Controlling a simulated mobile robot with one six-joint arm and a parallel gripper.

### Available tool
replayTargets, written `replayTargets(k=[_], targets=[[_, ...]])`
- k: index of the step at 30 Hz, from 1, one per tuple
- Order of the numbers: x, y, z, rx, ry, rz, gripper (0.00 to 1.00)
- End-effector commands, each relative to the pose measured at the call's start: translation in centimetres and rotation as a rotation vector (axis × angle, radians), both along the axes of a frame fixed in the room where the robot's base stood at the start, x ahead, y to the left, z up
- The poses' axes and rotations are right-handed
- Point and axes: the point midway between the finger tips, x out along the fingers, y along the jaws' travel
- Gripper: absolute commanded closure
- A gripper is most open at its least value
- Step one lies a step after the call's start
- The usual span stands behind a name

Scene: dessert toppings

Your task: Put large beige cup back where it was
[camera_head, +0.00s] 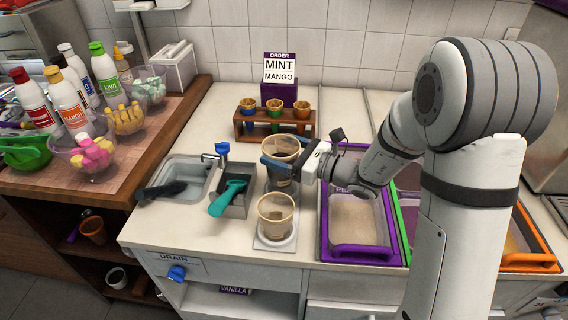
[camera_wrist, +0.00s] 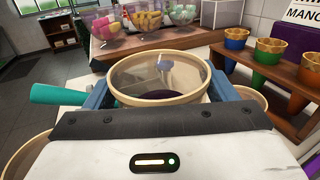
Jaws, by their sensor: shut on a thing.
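The large beige cup (camera_head: 281,147) is clear with a beige rim and stands upright left of my arm, in front of the cone rack. My gripper (camera_head: 282,165) is shut on it, with a blue finger across its near side. In the wrist view the cup (camera_wrist: 160,75) sits between the blue fingers of my gripper (camera_wrist: 157,92). Its base is hidden there, so I cannot tell whether it touches the counter. A similar beige-rimmed cup (camera_head: 276,212) stands on a pale square pad (camera_head: 267,245) nearer the front edge.
A rack (camera_head: 240,125) with several cones stands behind the cup. A sink (camera_head: 187,172) and a tray with a teal scoop (camera_head: 232,195) lie left. A purple-rimmed bin (camera_head: 360,252) is right. In the wrist view another beige rim (camera_wrist: 250,97) shows close to the right finger.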

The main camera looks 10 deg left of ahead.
Motion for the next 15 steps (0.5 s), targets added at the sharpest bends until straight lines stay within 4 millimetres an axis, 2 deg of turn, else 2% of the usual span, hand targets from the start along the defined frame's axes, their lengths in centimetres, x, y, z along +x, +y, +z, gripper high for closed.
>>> replayTargets(k=[7, 13, 14, 15], targets=[[0.0, 0.0, -3.3, 0.001, 0.005, -0.001, 0.69], [0.0, 0.0, -3.5, 0.000, 0.001, 0.000, 0.69], [-0.1, 0.0, -3.5, 0.000, 0.002, 0.000, 0.20], [-0.1, 0.0, -3.5, 0.000, 0.002, 0.000, 0.17]])
